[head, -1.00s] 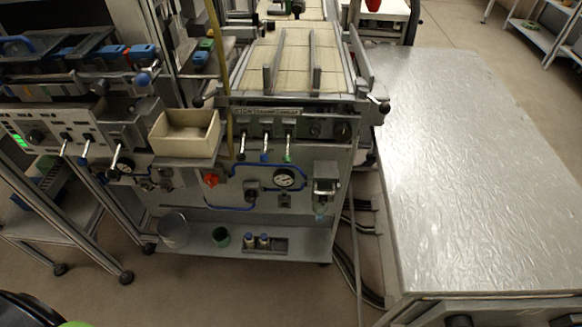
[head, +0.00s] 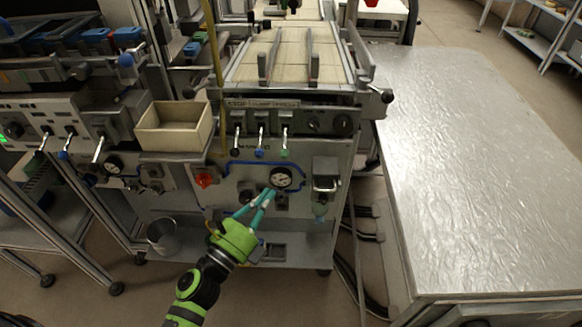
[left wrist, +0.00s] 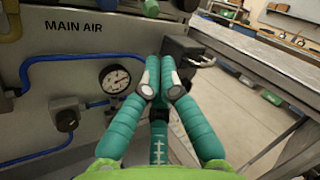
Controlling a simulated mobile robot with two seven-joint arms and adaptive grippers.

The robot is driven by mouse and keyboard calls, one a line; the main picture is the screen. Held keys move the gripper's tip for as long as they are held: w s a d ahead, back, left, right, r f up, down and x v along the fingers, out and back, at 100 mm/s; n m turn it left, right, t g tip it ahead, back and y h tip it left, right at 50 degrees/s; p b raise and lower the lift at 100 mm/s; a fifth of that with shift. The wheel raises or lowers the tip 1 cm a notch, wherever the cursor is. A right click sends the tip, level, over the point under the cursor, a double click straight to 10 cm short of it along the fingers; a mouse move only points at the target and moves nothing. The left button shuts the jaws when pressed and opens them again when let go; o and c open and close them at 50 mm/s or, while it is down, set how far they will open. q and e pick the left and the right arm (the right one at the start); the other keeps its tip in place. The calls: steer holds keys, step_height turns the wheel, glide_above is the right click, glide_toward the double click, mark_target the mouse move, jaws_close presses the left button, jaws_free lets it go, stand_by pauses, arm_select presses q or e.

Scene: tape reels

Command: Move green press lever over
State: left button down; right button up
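The green press lever (head: 285,150) is the rightmost of three short levers in a row on the front of the machine's panel. Its handle hangs down and ends in a green knob. My left gripper (head: 269,192) is below it in the head view, in front of the panel near the gauge and apart from the lever. Its teal fingers also show in the left wrist view (left wrist: 160,65). Their tips come together with nothing seen between them. My right gripper is not in view.
A blue-knobbed lever (head: 260,148) and a black lever (head: 236,140) hang beside the green one. A pressure gauge (head: 281,178), an open beige bin (head: 174,142) and a yellow upright pole (head: 214,70) are close by. A large metal table (head: 470,170) stands at the right.

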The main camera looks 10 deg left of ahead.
mark_target(285, 144)
arm_select(q)
steer(key=shift+r, duration=0.25)
steer(key=shift+w, duration=0.1)
steer(key=p+x, duration=0.2)
steer(key=x, duration=0.7)
steer(key=shift+w+d, duration=0.15)
steer(key=shift+w, duration=0.2)
steer(key=shift+r, duration=0.15)
